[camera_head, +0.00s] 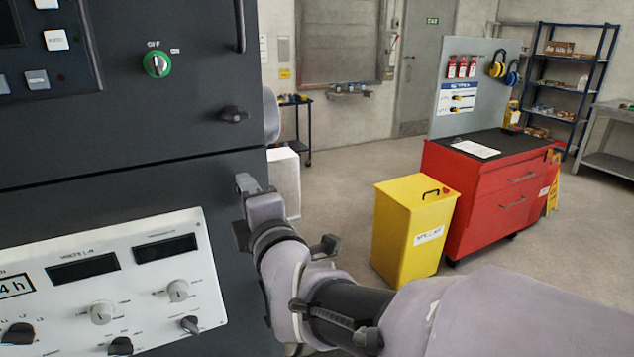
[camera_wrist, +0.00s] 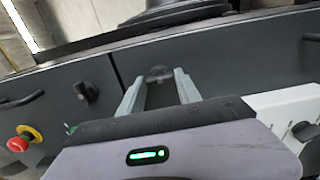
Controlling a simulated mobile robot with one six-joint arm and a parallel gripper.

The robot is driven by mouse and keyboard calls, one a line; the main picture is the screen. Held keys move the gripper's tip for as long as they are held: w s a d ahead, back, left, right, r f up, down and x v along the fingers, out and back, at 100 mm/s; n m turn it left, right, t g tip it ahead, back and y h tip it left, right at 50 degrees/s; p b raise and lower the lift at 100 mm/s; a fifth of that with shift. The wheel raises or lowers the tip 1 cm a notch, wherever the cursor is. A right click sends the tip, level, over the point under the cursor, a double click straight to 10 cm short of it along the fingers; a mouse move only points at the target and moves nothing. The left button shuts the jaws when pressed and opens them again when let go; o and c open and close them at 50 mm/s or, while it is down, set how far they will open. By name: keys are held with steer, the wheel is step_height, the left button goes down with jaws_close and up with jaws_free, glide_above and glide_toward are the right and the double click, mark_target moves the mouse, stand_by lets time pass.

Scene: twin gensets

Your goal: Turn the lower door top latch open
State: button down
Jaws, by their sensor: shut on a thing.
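The lower door top latch (camera_wrist: 160,74) is a small dark knob near the top of the dark lower door (camera_head: 110,200). My gripper (camera_wrist: 157,82) has its two grey fingers on either side of it in the wrist view, shut on it. In the head view my gripper (camera_head: 244,186) is at the lower door's right edge, just under the seam with the upper door, and hides the latch. How far the latch is turned cannot be told. The lower door looks closed, level with the upper door.
The upper door's latch (camera_head: 234,114) sits just above the seam; it also shows left of my fingers in the wrist view (camera_wrist: 86,93). A white instrument panel (camera_head: 140,285) with knobs stands out lower left. A yellow bin (camera_head: 405,230) and red cabinet (camera_head: 480,190) stand right; floor between is clear.

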steer(key=shift+r, duration=0.2)
steer(key=c, duration=0.8)
jaws_free()
steer(key=shift+w+f, duration=0.1)
steer(key=shift+c, duration=0.2)
steer(key=b+v, duration=0.3)
steer(key=v, duration=1.4)
steer(key=shift+s+b, duration=0.3)
